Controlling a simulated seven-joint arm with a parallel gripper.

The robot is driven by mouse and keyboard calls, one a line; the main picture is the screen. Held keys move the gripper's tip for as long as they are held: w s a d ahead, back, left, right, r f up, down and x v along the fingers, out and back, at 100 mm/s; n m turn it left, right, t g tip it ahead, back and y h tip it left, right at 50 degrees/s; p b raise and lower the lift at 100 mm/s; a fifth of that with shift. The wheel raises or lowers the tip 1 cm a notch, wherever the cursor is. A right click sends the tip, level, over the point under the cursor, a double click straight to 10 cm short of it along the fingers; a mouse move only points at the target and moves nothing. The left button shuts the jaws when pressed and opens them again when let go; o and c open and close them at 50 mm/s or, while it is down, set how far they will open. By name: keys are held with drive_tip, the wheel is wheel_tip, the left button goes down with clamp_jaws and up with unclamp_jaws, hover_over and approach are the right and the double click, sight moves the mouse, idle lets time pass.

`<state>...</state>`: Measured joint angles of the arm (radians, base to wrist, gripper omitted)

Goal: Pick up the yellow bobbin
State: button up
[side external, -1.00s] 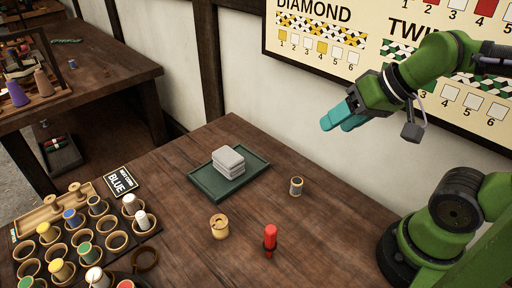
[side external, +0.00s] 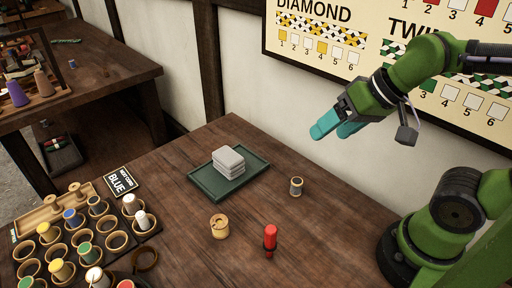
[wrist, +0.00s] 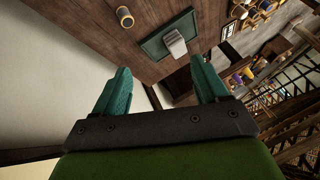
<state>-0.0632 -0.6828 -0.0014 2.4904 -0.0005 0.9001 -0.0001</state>
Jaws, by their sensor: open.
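I cannot tell which one the task means. My gripper (side external: 334,131) is open and empty, high above the back right of the table, far from the rack. In the wrist view its two teal fingers (wrist: 160,68) are spread with nothing between them.
A green tray (side external: 205,187) with stacked grey blocks (side external: 229,160) lies mid-table. A small tin (side external: 296,186), a wooden pot (side external: 219,227) and a red-handled tool (side external: 270,238) stand near it. The wall is close behind.

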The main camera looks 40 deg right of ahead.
drive_tip(key=w+a+f+n+g, duration=0.2)
drive_tip(key=w+a+f+g, duration=0.15)
drive_tip(key=w+a, duration=0.45)
drive_tip(key=m+g+h, duration=0.2)
drive_tip(key=m+g, duration=0.1)
drive_tip(key=m, duration=0.2)
hover_over(219, 224)
wheel_tip(219, 224, down, 3)
drive_tip(key=f, duration=1)
drive_tip(key=shift+w+d+f, duration=0.1)
drive_tip(key=shift+d+f, duration=0.05)
drive_tip(key=shift+d, duration=0.2)
drive_tip(key=shift+w+a+f, duration=0.1)
drive_tip(key=shift+w+f, duration=0.05)
drive_tip(key=shift+f, duration=2.85)
drive_tip(key=shift+c, duration=0.3)
drive_tip(key=c, duration=1.1)
